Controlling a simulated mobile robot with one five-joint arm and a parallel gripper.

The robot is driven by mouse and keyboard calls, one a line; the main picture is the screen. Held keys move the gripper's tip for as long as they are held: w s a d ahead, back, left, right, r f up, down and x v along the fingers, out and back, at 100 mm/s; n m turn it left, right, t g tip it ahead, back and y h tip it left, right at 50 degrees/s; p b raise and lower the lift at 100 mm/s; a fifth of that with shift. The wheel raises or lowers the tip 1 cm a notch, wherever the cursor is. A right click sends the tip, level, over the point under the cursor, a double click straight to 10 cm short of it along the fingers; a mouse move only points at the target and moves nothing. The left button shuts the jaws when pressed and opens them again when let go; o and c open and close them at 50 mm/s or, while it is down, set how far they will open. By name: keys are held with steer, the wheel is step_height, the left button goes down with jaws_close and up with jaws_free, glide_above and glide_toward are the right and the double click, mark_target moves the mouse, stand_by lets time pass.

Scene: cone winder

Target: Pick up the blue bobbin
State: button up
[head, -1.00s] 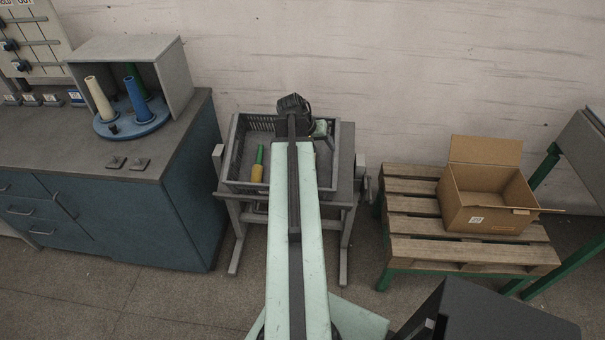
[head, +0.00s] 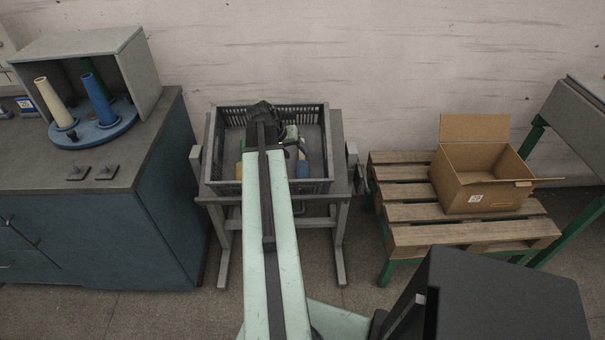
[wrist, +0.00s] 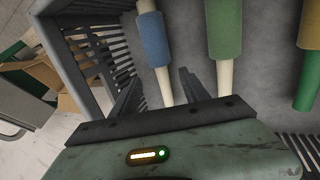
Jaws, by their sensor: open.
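The blue bobbin (wrist: 153,40), a pale tube with a blue wound band, lies in the grey crate. Its blue part also shows in the head view (head: 303,169), just right of my arm. My gripper (wrist: 160,78) is open, its two dark fingers pointing toward the bobbin, with the bobbin's pale end between them in the picture. I cannot tell whether they touch it. In the head view my gripper (head: 264,112) is over the crate and the arm hides part of the crate's inside.
The crate (head: 218,115) stands on a grey stand and also holds a green bobbin (wrist: 224,35) and a yellow-and-green one (wrist: 308,50). Left, a cabinet bears a blue turntable (head: 95,135) with cones, including a blue cone (head: 98,98). Right, a cardboard box (head: 480,185) sits on a pallet.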

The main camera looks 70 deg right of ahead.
mark_target(301, 160)
steer(key=b+x, duration=0.4)
steer(key=x, duration=0.1)
steer(key=shift+w+a+f, duration=0.1)
steer(key=shift+w+f, duration=0.05)
steer(key=shift+d+f+b, duration=0.2)
steer(key=shift+b, duration=0.15)
steer(key=shift+r, duration=0.2)
jaws_close()
